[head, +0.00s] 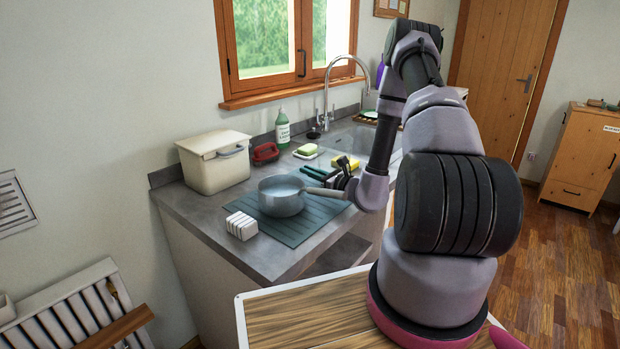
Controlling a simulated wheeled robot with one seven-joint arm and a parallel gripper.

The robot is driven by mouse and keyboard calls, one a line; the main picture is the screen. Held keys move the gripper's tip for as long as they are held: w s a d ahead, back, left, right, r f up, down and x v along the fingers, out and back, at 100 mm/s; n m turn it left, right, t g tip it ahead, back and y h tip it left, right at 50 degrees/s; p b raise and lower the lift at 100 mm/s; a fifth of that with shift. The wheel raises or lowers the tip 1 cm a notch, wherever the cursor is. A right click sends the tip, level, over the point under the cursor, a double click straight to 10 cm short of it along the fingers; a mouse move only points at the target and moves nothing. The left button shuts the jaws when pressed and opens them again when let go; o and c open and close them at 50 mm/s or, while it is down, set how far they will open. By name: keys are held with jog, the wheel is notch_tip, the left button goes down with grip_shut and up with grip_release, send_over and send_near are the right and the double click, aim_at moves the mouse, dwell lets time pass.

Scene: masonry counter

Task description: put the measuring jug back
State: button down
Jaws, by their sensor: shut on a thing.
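A grey-blue saucepan (281,204) sits on a ribbed teal mat (300,233) on the counter, with its long handle (323,192) pointing right. My gripper (337,181) is at the handle's right end and looks shut on it, though the dark fingers are small and partly hidden by my wrist. A pair of dark green prongs or handles (314,174) shows beside the gripper. I cannot tell what they belong to. I can make out no measuring jug in this view.
A white ribbed block (241,226) stands at the mat's left. A cream lidded bin (214,165), red object (265,153), green bottle (283,131) and soap dish (308,151) stand behind. A yellow sponge (347,162) lies by the sink (353,138).

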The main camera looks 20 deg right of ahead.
jog(key=shift+f, duration=1.05)
jog(key=shift+f, duration=0.1)
jog(key=c, duration=0.9)
grip_release()
